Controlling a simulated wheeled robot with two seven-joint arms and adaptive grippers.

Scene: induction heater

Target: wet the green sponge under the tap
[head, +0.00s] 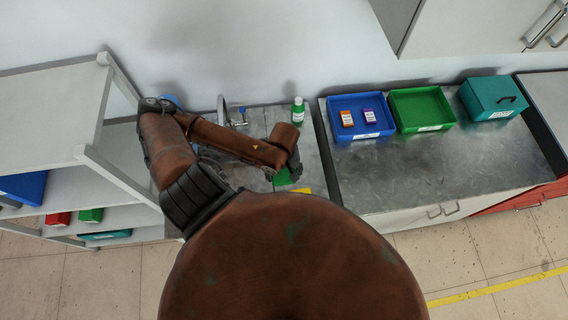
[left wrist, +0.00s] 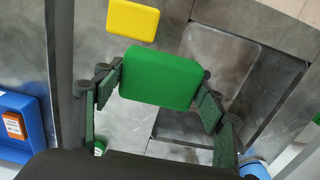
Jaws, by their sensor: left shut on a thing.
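The green sponge (left wrist: 160,77) sits between the two fingers of my left gripper (left wrist: 158,97) in the left wrist view, and the gripper is shut on it. In the head view a bit of the green sponge (head: 282,178) shows below my left gripper (head: 290,173), over the counter right of the sink. The tap (head: 234,117) stands at the back of the sink counter, left of the gripper and apart from it. The sink basin (left wrist: 217,62) shows beside the sponge in the left wrist view; my arm hides most of it in the head view. My right gripper is out of view.
A yellow sponge (head: 304,190) lies on the counter near the green one. A green bottle (head: 298,111) stands at the back. On the right counter are a blue bin (head: 340,102), a green bin (head: 421,95) and a teal box (head: 492,97). A shelf (head: 120,90) stands left.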

